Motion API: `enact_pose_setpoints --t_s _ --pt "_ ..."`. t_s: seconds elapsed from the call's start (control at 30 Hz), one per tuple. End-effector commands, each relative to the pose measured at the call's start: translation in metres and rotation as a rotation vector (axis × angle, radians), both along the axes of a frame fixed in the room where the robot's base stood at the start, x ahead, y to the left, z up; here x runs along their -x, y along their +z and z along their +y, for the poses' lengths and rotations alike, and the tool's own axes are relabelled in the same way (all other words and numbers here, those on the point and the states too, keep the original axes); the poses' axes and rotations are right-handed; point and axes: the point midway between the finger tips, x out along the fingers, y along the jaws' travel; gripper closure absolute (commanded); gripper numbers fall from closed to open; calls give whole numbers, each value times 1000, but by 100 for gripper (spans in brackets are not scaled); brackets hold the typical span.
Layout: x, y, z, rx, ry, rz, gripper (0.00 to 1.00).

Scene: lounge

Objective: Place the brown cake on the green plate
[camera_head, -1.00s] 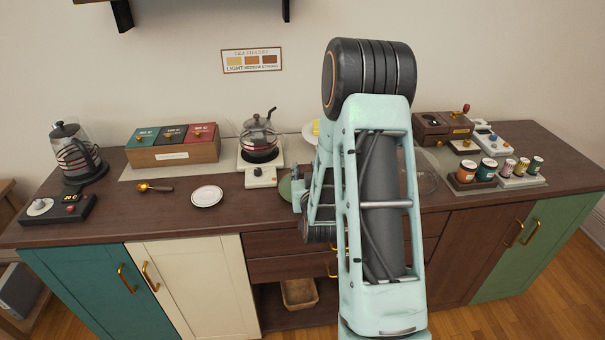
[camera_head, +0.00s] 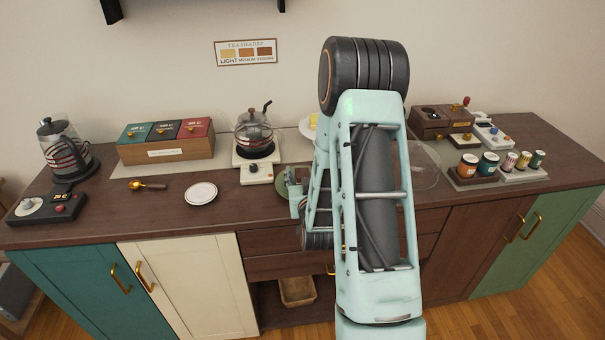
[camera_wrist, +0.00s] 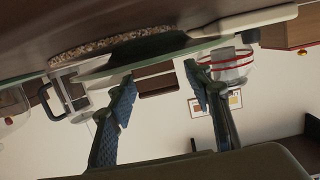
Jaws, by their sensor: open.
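The wrist view is turned roughly upside down, with the counter along the top. There a brown, speckled, cake-like edge (camera_wrist: 95,49) shows close to a thin green rim (camera_wrist: 205,45), which looks like the plate. I cannot tell whether the brown piece rests on it. My gripper (camera_wrist: 160,74) is open, its two dark fingers apart, with nothing seen held between them.
A kettle on a hot plate (camera_head: 255,145) stands behind and left of the green plate. A white saucer (camera_head: 201,193) lies farther left. A clear glass dome (camera_head: 425,168) is right of my arm, near several jars (camera_head: 487,169).

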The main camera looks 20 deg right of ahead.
Motion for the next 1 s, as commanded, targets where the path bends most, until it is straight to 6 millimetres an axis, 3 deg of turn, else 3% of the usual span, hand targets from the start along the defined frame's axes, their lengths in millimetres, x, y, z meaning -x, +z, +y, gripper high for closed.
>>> enact_pose_setpoints --t_s 0.27,0.6,1.0 --pt "0 5 0 0 0 0 54" --pt "60 14 19 0 1 2 54" --pt "78 24 25 -2 0 5 54"
